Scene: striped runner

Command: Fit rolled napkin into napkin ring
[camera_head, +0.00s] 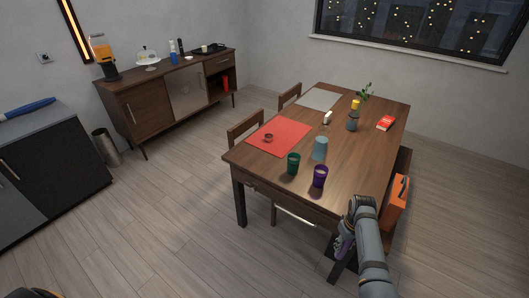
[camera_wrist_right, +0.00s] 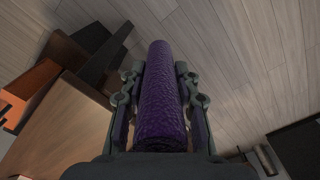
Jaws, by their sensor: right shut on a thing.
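My right gripper (camera_head: 344,240) is in front of the near edge of the table, at the lower right of the head view. It is shut on a rolled purple napkin (camera_wrist_right: 160,95), which lies lengthwise between the fingers in the wrist view and sticks out beyond them. In the head view only a bit of the napkin shows beside the gripper. A small brown ring (camera_head: 268,138), which looks like the napkin ring, lies on the red placemat (camera_head: 290,131), apart from the gripper. My left gripper is not in view.
On the wooden table (camera_head: 345,160) stand a green cup (camera_head: 293,164), a purple cup (camera_head: 320,177) and a blue cup (camera_head: 320,148) near the placemat. An orange case (camera_head: 397,203) is at the table's right side. Chairs (camera_head: 246,128) stand at the left.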

